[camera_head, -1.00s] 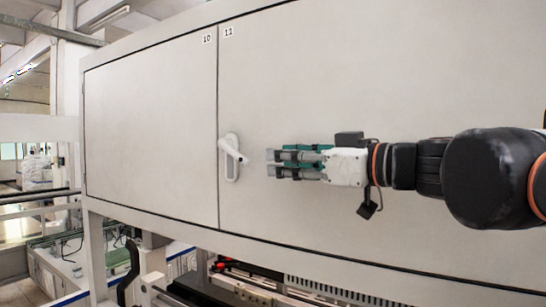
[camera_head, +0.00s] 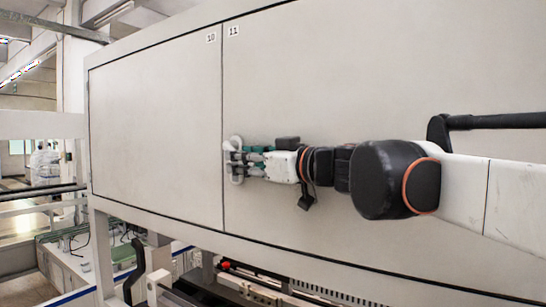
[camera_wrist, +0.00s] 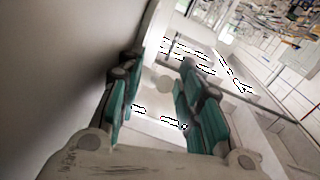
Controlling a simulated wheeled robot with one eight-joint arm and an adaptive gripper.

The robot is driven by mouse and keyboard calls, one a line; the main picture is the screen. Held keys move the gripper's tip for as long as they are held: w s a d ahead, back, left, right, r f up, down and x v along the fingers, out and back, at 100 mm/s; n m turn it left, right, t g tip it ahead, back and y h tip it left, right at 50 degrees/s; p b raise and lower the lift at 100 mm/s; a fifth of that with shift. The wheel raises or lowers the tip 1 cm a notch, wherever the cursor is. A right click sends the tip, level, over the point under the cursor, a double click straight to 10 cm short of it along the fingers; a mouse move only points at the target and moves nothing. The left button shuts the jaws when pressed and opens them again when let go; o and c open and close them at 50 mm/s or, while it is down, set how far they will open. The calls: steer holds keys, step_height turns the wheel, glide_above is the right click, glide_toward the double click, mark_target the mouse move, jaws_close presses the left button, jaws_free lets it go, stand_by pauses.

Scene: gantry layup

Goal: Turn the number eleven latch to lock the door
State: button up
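The number eleven door (camera_head: 390,80) is the large pale panel on the right, with a small "11" label (camera_head: 233,30) at its top left corner. Its white latch (camera_head: 237,141) sits near the door's left edge. Only the top and bottom of the latch's oval base show clearly, and the handle is mostly hidden by my fingers. My gripper (camera_head: 231,159) comes from the right, with its fingertips over the latch. In the wrist view my gripper (camera_wrist: 158,92) has its teal fingers apart. I cannot tell whether they touch the handle.
The number ten door (camera_head: 155,130) is flat and closed on the left, with a seam between the two doors. A pale frame post (camera_head: 100,255) and machine rails lie below the cabinet. The door surface around the latch is clear.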

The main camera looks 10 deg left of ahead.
steer(key=shift+w+a, duration=0.1)
steer(key=shift+a, duration=0.3)
jaws_close()
steer(key=shift+w, duration=0.1)
